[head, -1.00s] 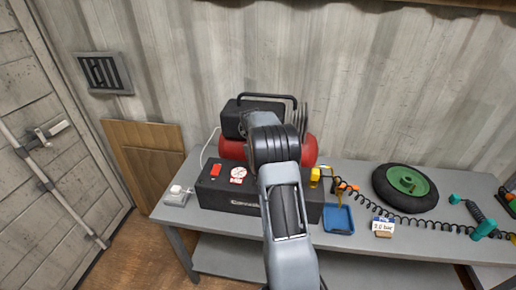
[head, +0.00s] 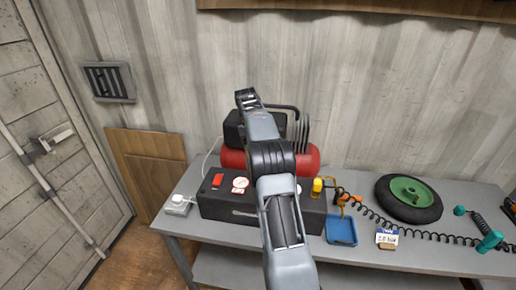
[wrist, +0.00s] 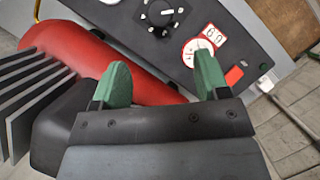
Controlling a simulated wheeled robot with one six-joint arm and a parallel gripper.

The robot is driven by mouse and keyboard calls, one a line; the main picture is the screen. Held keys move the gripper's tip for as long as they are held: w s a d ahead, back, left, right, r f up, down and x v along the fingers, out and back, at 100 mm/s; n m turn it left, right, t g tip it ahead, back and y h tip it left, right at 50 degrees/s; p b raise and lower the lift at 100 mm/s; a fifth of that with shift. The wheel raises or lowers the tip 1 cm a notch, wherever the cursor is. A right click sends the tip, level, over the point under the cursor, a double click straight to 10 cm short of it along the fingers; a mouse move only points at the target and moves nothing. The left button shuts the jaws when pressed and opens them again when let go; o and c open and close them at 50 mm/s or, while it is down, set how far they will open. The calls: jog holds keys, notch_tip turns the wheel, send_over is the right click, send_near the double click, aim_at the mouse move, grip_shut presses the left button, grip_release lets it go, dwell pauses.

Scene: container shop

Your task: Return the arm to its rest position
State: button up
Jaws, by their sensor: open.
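My arm reaches up and away over the grey bench in the head view, its end in front of the compressor. My gripper shows in the wrist view (wrist: 160,84), with two green fingertips spread apart and nothing between them. Below it are the compressor's red tank (wrist: 95,65) and its dark control box with a knob, a round gauge (wrist: 198,50) and a red switch (wrist: 234,75). In the head view the fingertips cannot be made out. The red tank (head: 234,160) and dark control box (head: 215,208) stand partly behind my arm.
On the bench (head: 455,248) lie a blue tray (head: 341,231), a wheel with a green hub (head: 409,199), a coiled black hose, a small sign (head: 387,238) and teal-ended tools (head: 490,241). A white socket box (head: 178,205) sits at the left end. The corrugated wall stands behind.

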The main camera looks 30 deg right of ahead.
dwell(0.4)
notch_tip(320, 180, down, 5)
jog(key=a+m+t, duration=0.1)
jog(key=a+m, duration=0.1)
jog(key=s+a+r+t, duration=0.3)
jog(key=s+a+t, duration=0.1)
jog(key=s+a, duration=0.6)
jog(key=s+a+r+n+t, duration=0.1)
jog(key=s+a+r+t, duration=0.2)
jog(key=s+a, duration=0.8)
jog(key=shift+s+r+t, duration=0.25)
jog(key=shift+s+t, duration=0.15)
jog(key=shift+s, duration=0.7)
